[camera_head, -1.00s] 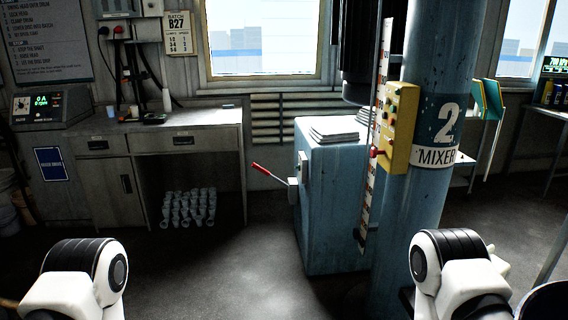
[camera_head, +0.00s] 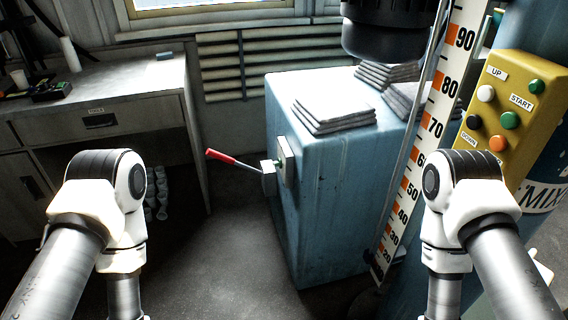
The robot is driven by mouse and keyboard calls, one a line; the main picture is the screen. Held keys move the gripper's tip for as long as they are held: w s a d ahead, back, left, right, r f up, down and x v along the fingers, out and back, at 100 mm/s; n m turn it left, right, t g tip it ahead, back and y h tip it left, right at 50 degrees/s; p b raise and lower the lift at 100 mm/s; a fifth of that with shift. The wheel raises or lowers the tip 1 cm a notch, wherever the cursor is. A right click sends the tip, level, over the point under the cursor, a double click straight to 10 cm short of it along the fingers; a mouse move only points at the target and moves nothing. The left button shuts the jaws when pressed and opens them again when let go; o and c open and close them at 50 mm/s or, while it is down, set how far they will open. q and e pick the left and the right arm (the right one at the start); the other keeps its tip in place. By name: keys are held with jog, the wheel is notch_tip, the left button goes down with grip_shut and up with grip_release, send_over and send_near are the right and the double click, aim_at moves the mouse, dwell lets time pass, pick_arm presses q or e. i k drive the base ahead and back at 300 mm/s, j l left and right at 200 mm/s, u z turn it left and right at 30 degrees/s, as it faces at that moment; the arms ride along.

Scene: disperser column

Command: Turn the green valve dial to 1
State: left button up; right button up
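No green valve dial can be made out in the head view. Green round buttons show on the yellow control box (camera_head: 520,92) at the right, beside buttons of other colours, with labels such as UP and START. My two arms come in from the lower left and lower right. Only their links and joints show, and both grippers are out of the picture.
A blue cabinet (camera_head: 292,226) stands ahead, with folded grey cloths (camera_head: 333,114) on top and a red-handled lever (camera_head: 222,157) on its left side. A striped scale (camera_head: 428,128) stands at its right. A desk (camera_head: 110,88) is at the left. Dark floor (camera_head: 235,245) lies clear between.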

aim_at(276, 163)
jog(key=i+j, duration=0.15)
jog(key=i, duration=0.25)
jog(key=i+j, duration=0.15)
jog(key=i, duration=0.2)
jog(key=i+j+z, duration=0.1)
jog(key=i, duration=0.3)
